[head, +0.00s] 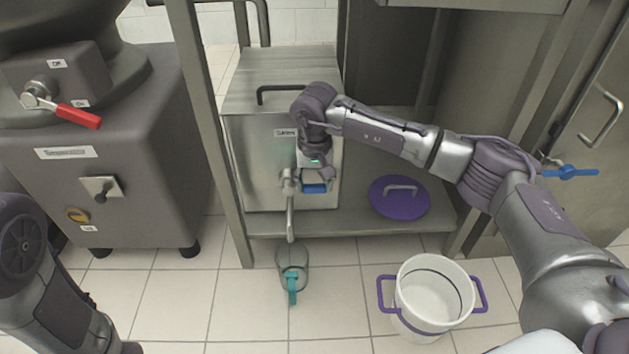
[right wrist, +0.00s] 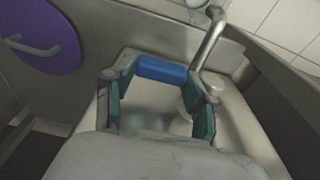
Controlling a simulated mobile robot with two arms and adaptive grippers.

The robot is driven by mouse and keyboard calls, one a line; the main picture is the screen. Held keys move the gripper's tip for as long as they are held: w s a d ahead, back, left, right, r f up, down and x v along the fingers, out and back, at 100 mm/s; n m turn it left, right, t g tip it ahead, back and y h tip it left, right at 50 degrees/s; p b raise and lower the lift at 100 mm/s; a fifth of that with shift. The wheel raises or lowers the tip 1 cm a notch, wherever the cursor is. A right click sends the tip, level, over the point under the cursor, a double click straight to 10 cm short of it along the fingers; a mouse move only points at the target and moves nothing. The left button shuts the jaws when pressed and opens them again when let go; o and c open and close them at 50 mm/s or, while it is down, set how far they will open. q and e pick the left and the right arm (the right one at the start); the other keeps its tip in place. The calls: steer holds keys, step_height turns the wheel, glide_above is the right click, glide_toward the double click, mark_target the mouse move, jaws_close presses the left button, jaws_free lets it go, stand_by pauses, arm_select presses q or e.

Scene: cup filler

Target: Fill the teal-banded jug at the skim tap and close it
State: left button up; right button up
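The skim tap on the steel tank has a bent metal spout (head: 290,218) and a blue handle (head: 315,188). The jug (head: 293,254), with a teal handle, is below the spout end; its contents cannot be made out. My right gripper (head: 317,175) is at the tap's blue handle. In the right wrist view its fingers (right wrist: 160,85) are spread wide, one on each side of the blue handle (right wrist: 162,69); firm contact cannot be made out. The spout (right wrist: 208,40) also shows there. My left arm is at the lower left; its gripper is out of view.
A purple lid (head: 399,197) lies on the low shelf (head: 350,220) right of the tank (head: 262,150). A white pot (head: 433,292) with purple handles stands at the lower right. A machine with a red lever (head: 78,116) is at the left. Tiled floor around the jug is clear.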

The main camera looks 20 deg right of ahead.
steer(key=c, duration=0.6)
steer(key=shift+a+r+h+p, duration=0.2)
steer(key=shift+r+h+p, duration=0.2)
steer(key=shift+p, duration=0.4)
steer(key=shift+w+a+r+g+h+p, duration=0.1)
steer(key=shift+a+r+g+h+p, duration=0.1)
steer(key=shift+h+p, duration=0.3)
steer(key=shift+a+r+g+h+p, duration=0.1)
steer(key=shift+r+g+h+p, duration=0.1)
steer(key=shift+h+p, duration=0.3)
steer(key=shift+h, duration=0.3)
